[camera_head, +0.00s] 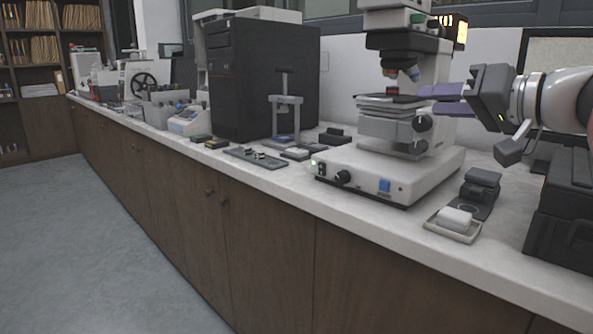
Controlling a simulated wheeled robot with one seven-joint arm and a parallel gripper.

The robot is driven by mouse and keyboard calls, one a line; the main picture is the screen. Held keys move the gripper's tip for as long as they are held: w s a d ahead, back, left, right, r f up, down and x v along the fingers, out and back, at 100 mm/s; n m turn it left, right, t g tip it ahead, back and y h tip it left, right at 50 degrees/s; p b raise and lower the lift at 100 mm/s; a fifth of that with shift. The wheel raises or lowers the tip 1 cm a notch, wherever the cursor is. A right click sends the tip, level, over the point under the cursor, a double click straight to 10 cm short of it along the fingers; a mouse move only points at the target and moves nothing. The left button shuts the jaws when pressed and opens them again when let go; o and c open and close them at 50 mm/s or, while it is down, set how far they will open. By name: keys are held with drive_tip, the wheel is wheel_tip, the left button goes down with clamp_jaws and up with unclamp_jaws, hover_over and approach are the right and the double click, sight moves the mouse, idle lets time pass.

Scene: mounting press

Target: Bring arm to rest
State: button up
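My gripper (430,100) is at the upper right, at the end of my white arm, which comes in from the right edge. Its two purple fingers point left toward the stage (391,114) of a large white microscope (388,170). The fingers look spread apart, one above the other, with nothing visible between them. The fingertips overlap the right side of the stage area in the picture; I cannot tell whether they touch it. A dark flat piece (393,98) lies on the stage under the objectives (403,72).
A shallow dish with a white block (457,219) and a small dark device (481,186) stand before the microscope's right side. A black case (562,215) is at the right. A black computer tower (262,78) and a small press (286,110) stand left on the white counter (400,235).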

drive_tip(key=s+a+f+m+g+h, duration=0.1)
drive_tip(key=s+a+f+g+h, duration=0.25)
drive_tip(key=f, duration=0.75)
drive_tip(key=s+a+f+m+g+h, duration=0.1)
drive_tip(key=s+a+f+g, duration=0.1)
drive_tip(key=s+a+f, duration=0.65)
drive_tip(key=s+d+f+g+h, duration=0.1)
drive_tip(key=s+f, duration=0.3)
drive_tip(key=f, duration=0.5)
drive_tip(key=s+d+f+n+g+h, duration=0.1)
drive_tip(key=s+d+f+h, duration=0.2)
drive_tip(key=f, duration=0.6)
drive_tip(key=shift+s+d+h, duration=0.35)
drive_tip(key=shift+s+h, duration=0.25)
drive_tip(key=shift+h, duration=0.05)
